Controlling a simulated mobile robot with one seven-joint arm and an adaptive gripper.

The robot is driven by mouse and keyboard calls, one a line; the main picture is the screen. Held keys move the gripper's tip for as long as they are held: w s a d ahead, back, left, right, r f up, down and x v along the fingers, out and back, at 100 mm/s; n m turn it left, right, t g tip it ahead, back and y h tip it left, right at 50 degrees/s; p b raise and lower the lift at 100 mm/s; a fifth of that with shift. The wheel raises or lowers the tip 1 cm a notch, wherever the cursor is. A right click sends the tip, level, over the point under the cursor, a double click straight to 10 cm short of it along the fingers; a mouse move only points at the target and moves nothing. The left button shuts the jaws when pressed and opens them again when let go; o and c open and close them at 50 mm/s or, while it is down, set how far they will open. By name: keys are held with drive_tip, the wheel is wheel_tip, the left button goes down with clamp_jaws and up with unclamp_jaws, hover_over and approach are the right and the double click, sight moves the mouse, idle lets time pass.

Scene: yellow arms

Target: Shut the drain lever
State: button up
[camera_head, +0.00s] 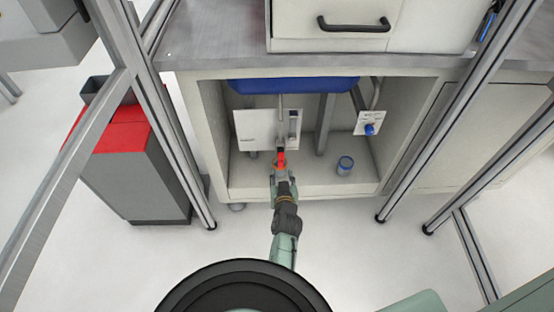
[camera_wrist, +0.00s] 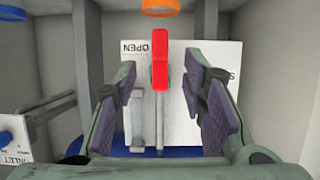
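The drain lever has a red grip (camera_head: 281,160) and a grey stem, and stands in front of a white label panel (camera_head: 253,128) inside the open cabinet. In the wrist view its red grip (camera_wrist: 160,66) points toward the camera, and the panel (camera_wrist: 185,55) reads "OPEN" upside down at its upper left. My gripper (camera_head: 281,169) is at the red grip. In the wrist view my gripper (camera_wrist: 164,82) is open, one finger pad on each side of the lever, with visible gaps. Contact cannot be seen.
A blue basin (camera_head: 293,86) hangs at the cabinet top. A blue knob (camera_head: 370,129) sits on another label to the right. A blue-rimmed container (camera_head: 345,166) stands on the cabinet floor. Cabinet side walls and metal frame posts (camera_head: 180,125) flank the space. A red-topped grey bin (camera_head: 135,165) stands left.

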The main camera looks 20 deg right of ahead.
sight(281, 164)
drive_tip(key=x, duration=0.9)
drive_tip(key=shift+w+d+f, duration=0.1)
drive_tip(key=shift+w, duration=0.1)
clamp_jaws()
idle(0.5)
